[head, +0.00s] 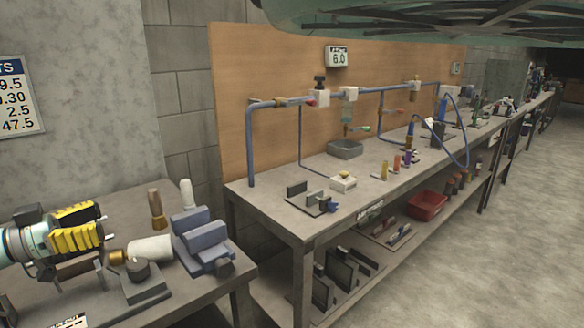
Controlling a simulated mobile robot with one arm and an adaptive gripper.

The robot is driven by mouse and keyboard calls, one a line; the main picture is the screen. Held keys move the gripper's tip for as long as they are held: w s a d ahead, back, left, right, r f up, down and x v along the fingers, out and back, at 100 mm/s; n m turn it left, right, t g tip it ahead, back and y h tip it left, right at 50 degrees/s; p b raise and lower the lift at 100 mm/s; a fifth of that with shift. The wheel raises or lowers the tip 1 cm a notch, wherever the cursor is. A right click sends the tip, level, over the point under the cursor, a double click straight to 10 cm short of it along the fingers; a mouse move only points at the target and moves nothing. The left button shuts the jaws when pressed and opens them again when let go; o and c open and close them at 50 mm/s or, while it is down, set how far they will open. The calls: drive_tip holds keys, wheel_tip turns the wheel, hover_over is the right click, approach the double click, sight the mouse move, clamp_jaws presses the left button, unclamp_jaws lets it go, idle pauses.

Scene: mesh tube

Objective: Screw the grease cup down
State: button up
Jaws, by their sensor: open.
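My gripper (103,238), with yellow and black parts, reaches in from the left edge over the near bench. It is open, and I see nothing between its fingers. To its lower right, a dark round cap (138,268) sits on a grey angled block; it may be the grease cup, but I cannot tell for sure. A brass piece (117,257) lies close to the gripper, at the left end of a white cylinder (150,248). The gripper looks apart from the dark cap. The cap's thread is not visible.
A blue-grey vise (200,240) stands right of the white cylinder. A wooden-handled tool (156,209) and a white bottle-like piece (187,194) stand behind. A long bench (285,215) with blue pipes is to the right. Open floor (455,260) lies at the far right.

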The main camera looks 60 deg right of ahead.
wheel_tip(320, 180, up, 10)
idle(0.5)
drive_tip(key=shift+o, duration=0.2)
drive_tip(key=shift+d, duration=0.1)
